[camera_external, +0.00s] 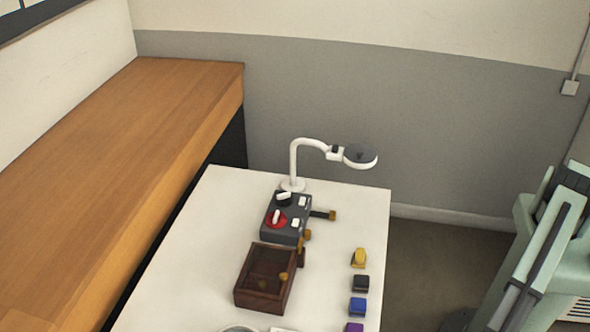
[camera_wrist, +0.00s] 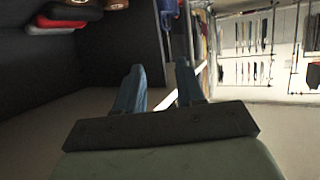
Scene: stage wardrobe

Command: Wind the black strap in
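A dark grey box (camera_external: 285,224) stands on the white table, with a black round knob (camera_external: 284,199) and a red round knob (camera_external: 276,219) on top, each with a white handle. A black strap (camera_external: 318,214) sticks out from its right side and ends in a brass-coloured tip (camera_external: 332,215). More brass-coloured tips show lower down, close to the box. My gripper (camera_wrist: 159,66) is open and empty in the wrist view, far from the box. My pale green arm is at the right of the external view; the gripper cannot be made out there.
A brown wooden box (camera_external: 265,278) with a dark top stands in front of the grey box. A white lamp (camera_external: 295,163) arches behind it. Yellow (camera_external: 359,258), black (camera_external: 361,284), blue (camera_external: 358,307) and purple (camera_external: 354,327) small items line the table's right side. A wooden counter (camera_external: 110,160) is at left.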

